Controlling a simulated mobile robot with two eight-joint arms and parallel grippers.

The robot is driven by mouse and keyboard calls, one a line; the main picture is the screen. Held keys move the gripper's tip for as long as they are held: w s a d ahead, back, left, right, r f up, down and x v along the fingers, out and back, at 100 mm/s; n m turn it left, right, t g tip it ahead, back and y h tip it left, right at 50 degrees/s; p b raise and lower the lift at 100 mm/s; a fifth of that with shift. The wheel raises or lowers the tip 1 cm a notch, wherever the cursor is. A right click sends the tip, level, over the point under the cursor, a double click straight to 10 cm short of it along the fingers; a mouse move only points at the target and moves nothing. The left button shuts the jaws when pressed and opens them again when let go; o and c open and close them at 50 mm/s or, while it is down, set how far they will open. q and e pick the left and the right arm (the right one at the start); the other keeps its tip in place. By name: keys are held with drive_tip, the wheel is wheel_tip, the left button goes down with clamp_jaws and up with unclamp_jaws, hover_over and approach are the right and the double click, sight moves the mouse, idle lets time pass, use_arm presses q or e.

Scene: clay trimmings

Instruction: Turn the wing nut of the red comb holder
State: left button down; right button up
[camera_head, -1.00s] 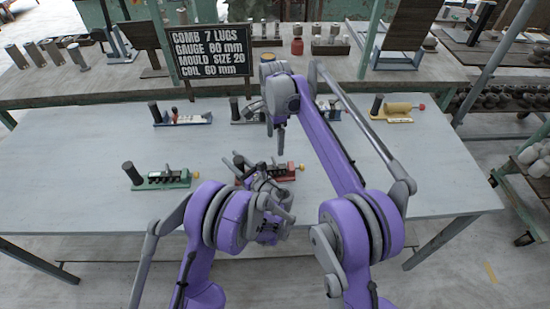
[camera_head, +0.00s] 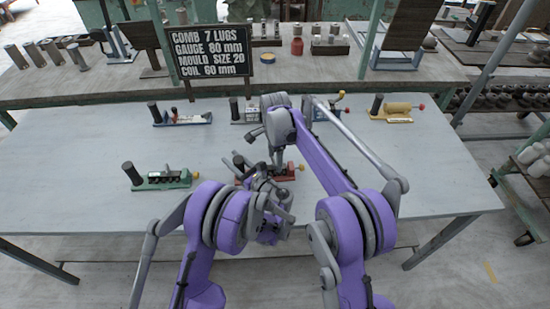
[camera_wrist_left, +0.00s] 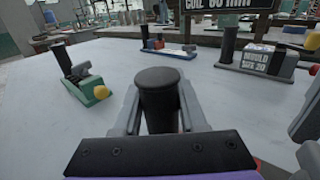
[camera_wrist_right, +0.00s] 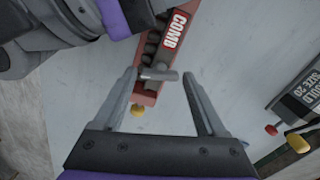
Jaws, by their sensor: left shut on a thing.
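The red comb holder (camera_head: 291,169) stands near the middle of the table, partly hidden by my arms. It also shows in the right wrist view (camera_wrist_right: 178,30), with a COMB label and a yellow knob. My left gripper (camera_wrist_left: 158,98) is shut on the holder's upright black post (camera_wrist_left: 158,82). My right gripper (camera_wrist_right: 160,74) points down over the holder, its fingers open and apart. A grey bar, apparently the wing nut (camera_wrist_right: 159,75), lies between the right fingertips. I cannot tell whether either finger touches it.
A green holder (camera_head: 165,180) stands to the left. Blue (camera_head: 185,119), grey (camera_head: 243,117) and yellow-rolled (camera_head: 397,110) holders stand along the back. A black sign (camera_head: 212,52) stands behind them. The table's front left and right side are clear.

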drive_tip(key=c, duration=1)
drive_tip(key=n, duration=0.5)
drive_tip(key=shift+n, duration=0.4)
drive_tip(key=n, duration=1)
drive_tip(key=shift+a+n, duration=0.1)
drive_tip(key=shift+n, duration=0.3)
drive_tip(key=n, duration=0.5)
drive_tip(key=shift+n, duration=0.3)
